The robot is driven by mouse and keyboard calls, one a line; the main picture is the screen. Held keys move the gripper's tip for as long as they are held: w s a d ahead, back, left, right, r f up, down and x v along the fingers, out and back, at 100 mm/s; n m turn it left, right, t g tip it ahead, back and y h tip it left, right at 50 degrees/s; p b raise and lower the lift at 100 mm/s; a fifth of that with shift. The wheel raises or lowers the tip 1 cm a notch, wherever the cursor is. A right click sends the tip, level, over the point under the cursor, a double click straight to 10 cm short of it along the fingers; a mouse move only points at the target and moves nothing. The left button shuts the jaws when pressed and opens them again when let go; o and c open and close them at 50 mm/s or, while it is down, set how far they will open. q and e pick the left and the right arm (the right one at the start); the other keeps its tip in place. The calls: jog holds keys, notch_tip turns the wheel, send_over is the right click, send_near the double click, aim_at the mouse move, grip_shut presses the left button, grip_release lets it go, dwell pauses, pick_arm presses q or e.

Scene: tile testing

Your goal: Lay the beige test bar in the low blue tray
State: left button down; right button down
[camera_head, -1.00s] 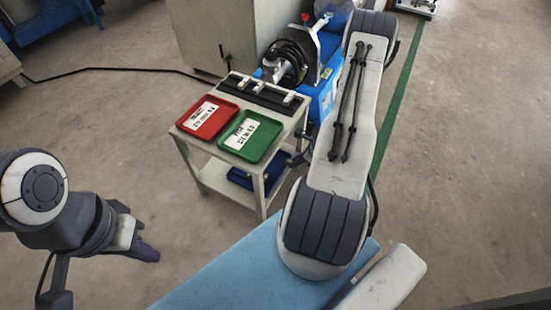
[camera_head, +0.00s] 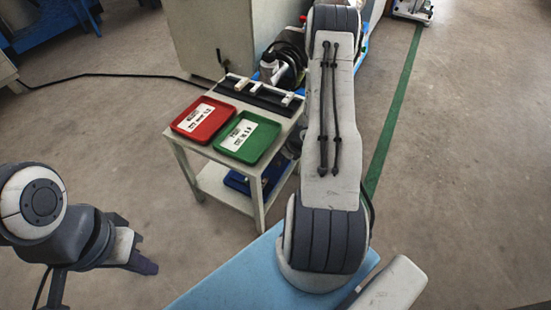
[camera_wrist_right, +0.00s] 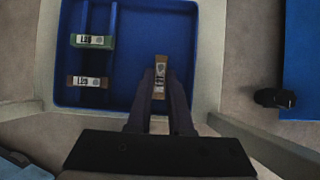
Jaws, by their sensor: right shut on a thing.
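The low blue tray (camera_head: 235,183) sits on the lower shelf of the cart in the head view, partly hidden under the top. In the right wrist view the tray (camera_wrist_right: 135,95) lies below my right gripper. My right gripper (camera_wrist_right: 160,82) is shut on the beige test bar (camera_wrist_right: 161,66), which shows over the right-hand part of the tray; I cannot tell whether it touches the floor of the tray. A green bar (camera_wrist_right: 93,41) and a brownish bar (camera_wrist_right: 88,81) lie in the tray's left part. My left gripper (camera_head: 146,265) hangs far left of the cart, its jaws unclear.
The cart's top holds a red tray (camera_head: 203,120), a green tray (camera_head: 249,138) and a dark rack (camera_head: 255,96) with light pieces. A grey cabinet (camera_head: 208,35) stands behind. The cart's legs and upper shelf border the lower shelf.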

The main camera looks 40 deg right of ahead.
jog(key=shift+f+b, duration=0.6)
jog(key=shift+f, duration=0.05)
jog(key=c, duration=0.8)
grip_release()
jog(key=shift+r, duration=0.15)
jog(key=shift+r+p, duration=0.3)
jog(key=shift+p, duration=0.2)
jog(key=shift+s+d+r+p, duration=0.1)
jog(key=shift+s+r+p, duration=0.05)
jog(key=shift+r+p, duration=0.4)
jog(key=shift+s+d+r+p, duration=0.1)
jog(key=shift+r+p, duration=0.35)
jog(key=shift+p, duration=0.1)
jog(key=s+d+p, duration=0.1)
jog(key=s, duration=0.2)
jog(key=s+d+p, duration=0.1)
jog(key=s+d, duration=0.1)
jog(key=s, duration=0.2)
jog(key=s+d+p, duration=0.1)
jog(key=s+p, duration=0.1)
jog(key=s, duration=0.2)
jog(key=shift+s+d+f, duration=0.1)
jog(key=shift+d+f, duration=0.15)
jog(key=shift+f, duration=0.05)
